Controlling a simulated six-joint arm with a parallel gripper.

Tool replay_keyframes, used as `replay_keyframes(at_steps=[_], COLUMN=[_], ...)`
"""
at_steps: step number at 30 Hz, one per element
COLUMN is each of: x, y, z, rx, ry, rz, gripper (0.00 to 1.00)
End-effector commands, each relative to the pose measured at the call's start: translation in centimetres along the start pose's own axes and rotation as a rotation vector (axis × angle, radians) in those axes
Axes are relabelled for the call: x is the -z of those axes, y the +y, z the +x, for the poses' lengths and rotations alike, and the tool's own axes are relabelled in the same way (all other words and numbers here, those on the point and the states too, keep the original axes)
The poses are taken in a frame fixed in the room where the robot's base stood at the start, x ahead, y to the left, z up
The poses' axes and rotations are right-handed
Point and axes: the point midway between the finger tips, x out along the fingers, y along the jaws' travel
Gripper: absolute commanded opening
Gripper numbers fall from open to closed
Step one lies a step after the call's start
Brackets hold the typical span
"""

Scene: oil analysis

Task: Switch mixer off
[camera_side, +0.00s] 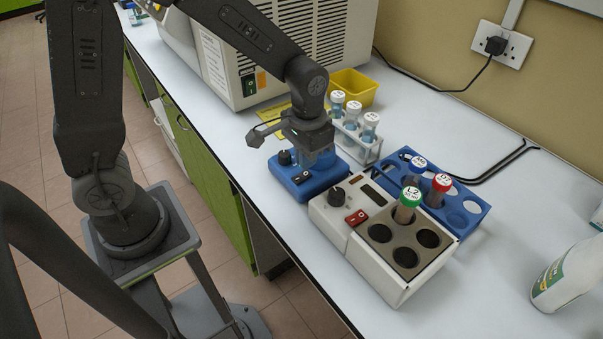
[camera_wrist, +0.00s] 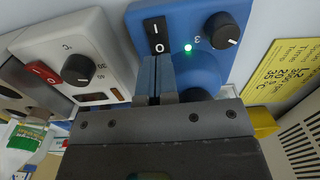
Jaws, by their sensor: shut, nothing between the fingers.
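The mixer is the blue box (camera_side: 286,184) left of the white heating block in the side view. It also shows in the wrist view (camera_wrist: 208,22), with a black rocker switch (camera_wrist: 156,36), a black knob (camera_wrist: 222,30) and a lit green light (camera_wrist: 187,47). My gripper (camera_wrist: 158,62) is shut and empty, its blue-grey fingertips just below the lower end of the switch, marked 0, in the wrist view. I cannot tell whether they touch it. In the side view my gripper is over the mixer and hides part of it.
The white heating block (camera_side: 374,276) with a red switch (camera_side: 356,217) and a green-capped tube (camera_side: 408,205) stands close beside the mixer. A blue tube rack (camera_side: 471,209), a clear rack of white-capped tubes (camera_side: 372,154) and a yellow tray (camera_side: 354,86) are behind. A large grey machine (camera_side: 308,31) stands near.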

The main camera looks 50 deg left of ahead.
Motion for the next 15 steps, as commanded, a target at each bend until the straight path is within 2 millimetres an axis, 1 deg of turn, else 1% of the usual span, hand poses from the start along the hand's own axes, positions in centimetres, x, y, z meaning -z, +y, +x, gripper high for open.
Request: replay_keyframes(at_steps=[15], x=[0.0], y=[0.0], z=[0.45], rx=[0.0], ry=[0.0], rz=[0.0], gripper=[0.0])
